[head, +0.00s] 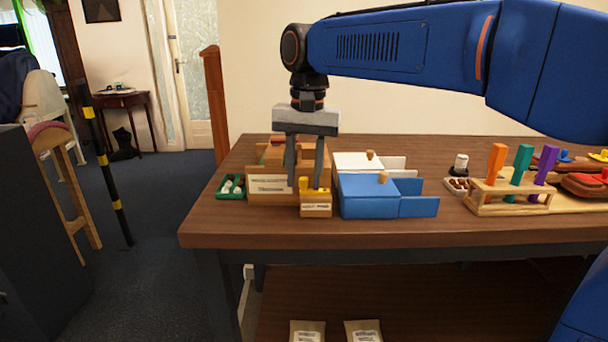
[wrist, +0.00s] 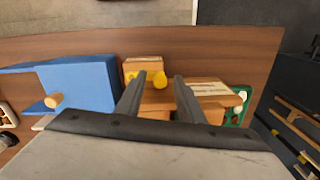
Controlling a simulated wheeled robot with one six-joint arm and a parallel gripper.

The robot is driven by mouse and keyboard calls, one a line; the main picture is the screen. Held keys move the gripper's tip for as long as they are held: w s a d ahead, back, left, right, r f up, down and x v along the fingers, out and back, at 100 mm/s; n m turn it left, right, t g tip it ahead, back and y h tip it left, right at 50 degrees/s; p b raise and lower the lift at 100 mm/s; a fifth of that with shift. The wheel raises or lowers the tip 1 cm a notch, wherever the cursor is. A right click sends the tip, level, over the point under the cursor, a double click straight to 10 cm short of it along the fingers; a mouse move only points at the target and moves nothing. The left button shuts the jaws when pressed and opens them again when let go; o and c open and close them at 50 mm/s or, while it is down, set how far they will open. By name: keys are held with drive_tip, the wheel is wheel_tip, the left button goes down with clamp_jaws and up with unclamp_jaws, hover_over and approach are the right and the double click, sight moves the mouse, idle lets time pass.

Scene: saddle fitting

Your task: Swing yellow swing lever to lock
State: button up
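The yellow swing lever (head: 303,184) is on a small wooden block (head: 316,210) near the table's front edge. In the wrist view its rounded yellow end (wrist: 160,80) shows between my fingertips, with another yellow part (wrist: 131,75) left of it on the block (wrist: 143,65). My gripper (head: 305,184) points down over the block, its two fingers apart with a visible gap. In the wrist view my gripper (wrist: 158,84) is open around the yellow end in the picture. I cannot tell whether a finger touches it.
A blue box (head: 368,200) stands close right of the block, a labelled wooden box (head: 268,186) left and behind. A green tray (head: 231,193) is further left. A white box (head: 356,161) is behind the blue one. A rack (head: 500,205) with coloured pegs stands right.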

sight(308, 190)
wheel_tip(308, 190, up, 17)
drive_tip(key=shift+d+r, duration=0.2)
drive_tip(key=shift+d, duration=0.2)
drive_tip(key=shift+s+d, duration=0.1)
idle(0.4)
drive_tip(key=s+d+f+t, duration=0.1)
drive_tip(key=s+d+f, duration=0.4)
drive_tip(key=d, duration=0.4)
drive_tip(key=s+d+f+t, duration=0.1)
drive_tip(key=s+d+f, duration=0.4)
drive_tip(key=f, duration=0.5)
drive_tip(key=s+d+f+n+t, duration=0.1)
drive_tip(key=s+d+f, duration=0.5)
drive_tip(key=f, duration=0.5)
drive_tip(key=s+d+f+n+t, duration=0.1)
drive_tip(key=s+d+f, duration=0.5)
drive_tip(key=f, duration=0.5)
drive_tip(key=shift+t+h, duration=0.3)
